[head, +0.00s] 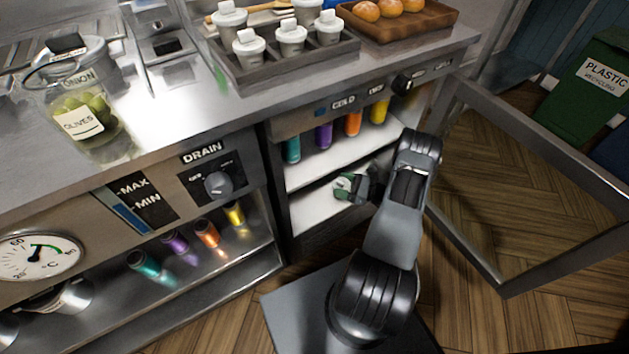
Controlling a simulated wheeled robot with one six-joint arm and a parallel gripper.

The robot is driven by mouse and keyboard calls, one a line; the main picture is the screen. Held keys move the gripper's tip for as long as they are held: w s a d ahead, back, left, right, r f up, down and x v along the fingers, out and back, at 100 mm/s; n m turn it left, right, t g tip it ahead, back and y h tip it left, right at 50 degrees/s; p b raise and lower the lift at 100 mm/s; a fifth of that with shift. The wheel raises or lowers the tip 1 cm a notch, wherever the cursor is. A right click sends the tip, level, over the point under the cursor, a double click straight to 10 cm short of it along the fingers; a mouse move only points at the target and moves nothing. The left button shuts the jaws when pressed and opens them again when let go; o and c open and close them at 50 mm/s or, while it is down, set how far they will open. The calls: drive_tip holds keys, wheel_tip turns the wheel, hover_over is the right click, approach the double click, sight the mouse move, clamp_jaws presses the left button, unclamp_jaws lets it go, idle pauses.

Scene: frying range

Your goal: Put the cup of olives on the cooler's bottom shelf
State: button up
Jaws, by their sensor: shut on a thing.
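My gripper (355,188) is inside the open cooler, at the level of its bottom shelf (308,211). It is shut on a small pale cup with green in it (342,186), which looks like the cup of olives. The fingers hide part of this cup, and I cannot tell if its base touches the shelf. The cooler (295,235) stands under the counter, marked COLD. A larger glass jar labelled OLIVES (84,120) stands on the counter at the left.
The upper shelf (335,150) holds several coloured bottles (323,136). The cooler's framed door (475,255) stands open to the right of my arm. A tray of lidded white cups (285,67) and a wooden tray of buns (420,24) are on the counter. The visible bottom shelf is otherwise clear.

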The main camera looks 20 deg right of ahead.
drive_tip(key=b+x, duration=0.1)
drive_tip(key=x, duration=0.9)
drive_tip(key=shift+w+a, duration=0.15)
drive_tip(key=shift+a, duration=0.05)
drive_tip(key=shift+f+b, duration=1.1)
drive_tip(key=shift+f, duration=0.7)
drive_tip(key=shift+f, duration=0.1)
drive_tip(key=shift+f, duration=0.15)
drive_tip(key=o, duration=0.8)
drive_tip(key=shift+r, duration=0.35)
drive_tip(key=p+v, duration=0.2)
drive_tip(key=v, duration=1)
